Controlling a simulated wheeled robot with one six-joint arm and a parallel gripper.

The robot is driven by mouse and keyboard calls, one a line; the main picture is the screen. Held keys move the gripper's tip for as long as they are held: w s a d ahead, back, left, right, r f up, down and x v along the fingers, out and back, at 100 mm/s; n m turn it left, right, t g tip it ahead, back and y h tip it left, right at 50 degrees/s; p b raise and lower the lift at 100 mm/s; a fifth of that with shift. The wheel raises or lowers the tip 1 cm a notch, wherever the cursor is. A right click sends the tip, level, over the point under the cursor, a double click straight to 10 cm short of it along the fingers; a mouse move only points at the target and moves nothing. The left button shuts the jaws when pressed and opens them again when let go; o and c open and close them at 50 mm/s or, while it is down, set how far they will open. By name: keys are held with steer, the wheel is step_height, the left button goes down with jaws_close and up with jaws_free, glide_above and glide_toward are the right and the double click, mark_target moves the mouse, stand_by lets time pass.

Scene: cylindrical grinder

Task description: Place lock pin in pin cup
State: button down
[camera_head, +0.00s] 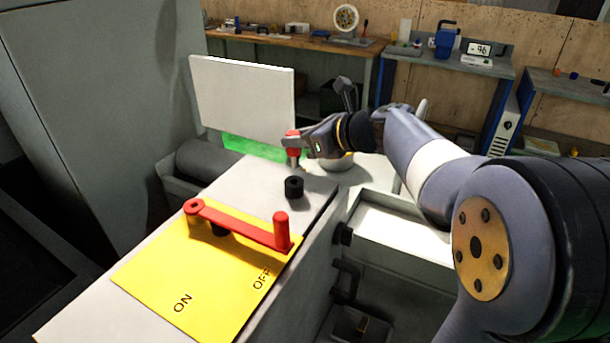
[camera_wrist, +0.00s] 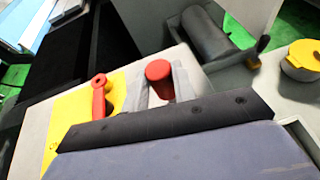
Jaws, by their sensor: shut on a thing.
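The lock pin (camera_head: 293,137) has a red head and a grey shank pointing down. My gripper (camera_head: 299,144) is shut on its red head and holds it roughly upright above the grey machine top. The pin cup (camera_head: 294,187) is a small black cylinder with a hole, standing on the machine top below the pin in the head view. The pin's tip looks apart from the cup. In the wrist view, the red pin head (camera_wrist: 159,69) sits between the two grey fingers of my gripper (camera_wrist: 160,84). The cup does not show in the wrist view.
A yellow ON/OFF plate (camera_head: 190,273) carries a red lever (camera_head: 240,226) in front of the cup. A white upright panel (camera_head: 243,98) and a grey cylinder (camera_head: 206,163) are behind. A yellow-lidded pot (camera_wrist: 304,56) stands to the right in the wrist view.

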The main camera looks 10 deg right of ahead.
step_height(320, 180, down, 7)
steer(key=shift+r+b, duration=0.1)
steer(key=shift+b, duration=0.35)
steer(key=shift+f, duration=0.2)
steer(key=c, duration=1.1)
jaws_free()
steer(key=shift+c, duration=0.2)
steer(key=shift+r, duration=0.3)
steer(key=v, duration=1.2)
steer(key=shift+f, duration=0.1)
